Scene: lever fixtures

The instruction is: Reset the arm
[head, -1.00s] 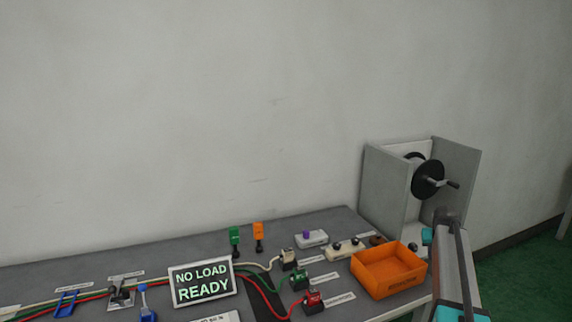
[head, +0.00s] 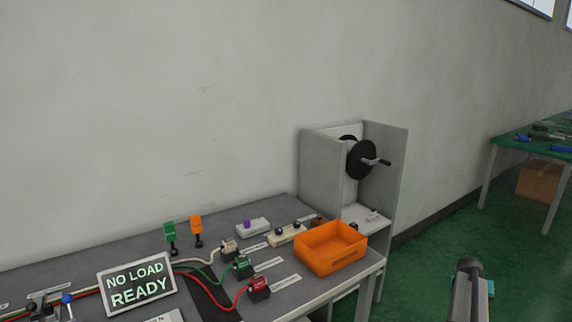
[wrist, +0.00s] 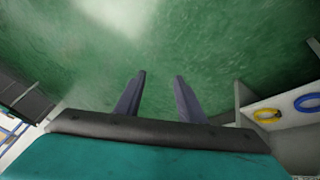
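In the wrist view my gripper (wrist: 160,75) has its two grey fingers apart with nothing between them. Only green floor shows beyond the tips. In the head view part of my arm (head: 466,292) stands at the lower right, right of the bench and clear of it; the fingers cannot be made out there.
The grey bench (head: 232,214) holds an orange bin (head: 331,247), a "NO LOAD READY" sign (head: 137,285), and red, green and white connectors. A grey stand with a black crank wheel (head: 360,160) is behind. A green table (head: 550,148) stands far right. Open floor lies between.

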